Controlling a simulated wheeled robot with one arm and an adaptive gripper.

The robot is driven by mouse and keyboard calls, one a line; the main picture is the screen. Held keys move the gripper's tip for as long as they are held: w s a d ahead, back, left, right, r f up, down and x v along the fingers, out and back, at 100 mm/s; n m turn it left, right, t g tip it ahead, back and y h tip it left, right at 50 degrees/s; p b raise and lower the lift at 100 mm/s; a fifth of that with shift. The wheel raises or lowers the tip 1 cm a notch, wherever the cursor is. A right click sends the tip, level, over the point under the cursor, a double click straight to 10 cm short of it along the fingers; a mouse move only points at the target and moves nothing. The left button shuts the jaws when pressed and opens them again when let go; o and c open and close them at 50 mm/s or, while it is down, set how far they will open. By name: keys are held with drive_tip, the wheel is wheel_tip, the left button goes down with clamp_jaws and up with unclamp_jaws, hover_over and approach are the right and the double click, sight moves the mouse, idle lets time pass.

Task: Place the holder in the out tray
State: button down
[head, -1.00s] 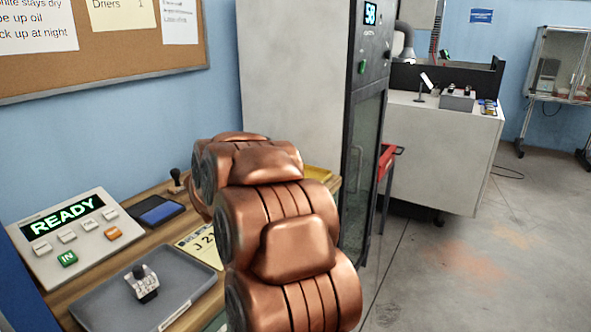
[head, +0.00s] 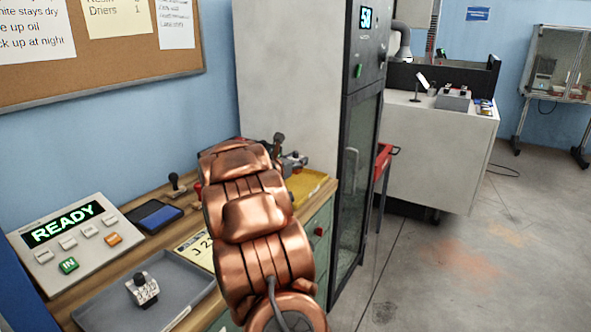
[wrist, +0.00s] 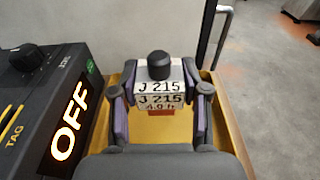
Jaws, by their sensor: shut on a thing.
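My gripper (wrist: 160,91) is shut on a holder (wrist: 158,86), a pale block with a round black knob on top and J 215 printed on its face. One finger is on each side of it. In the wrist view the yellow tray (wrist: 178,128) lies beneath the holder; I cannot tell whether the holder touches it. In the head view the gripper (head: 291,160) is partly hidden behind my arm, above the yellow tray (head: 312,184) at the bench's right end. Another small holder with a black knob (head: 143,288) stands in the grey tray (head: 185,285).
A dark box with an OFF display (wrist: 68,125) stands left of my gripper in the wrist view. A tall grey cabinet (head: 290,80) rises behind the tray. A READY console (head: 68,235), an ink pad (head: 154,214), a stamp (head: 177,185) and a yellow card (head: 198,248) are on the bench.

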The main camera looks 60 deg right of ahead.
sight(296, 171)
drive_tip(key=shift+w+d, duration=0.1)
drive_tip(key=shift+d, duration=0.25)
drive_tip(key=shift+a+f+p, duration=0.1)
drive_tip(key=shift+f+p, duration=0.25)
drive_tip(key=shift+f, duration=1.4)
drive_tip(key=shift+f+b, duration=0.15)
drive_tip(key=shift+b, duration=0.25)
drive_tip(key=c, duration=0.6)
unclamp_jaws()
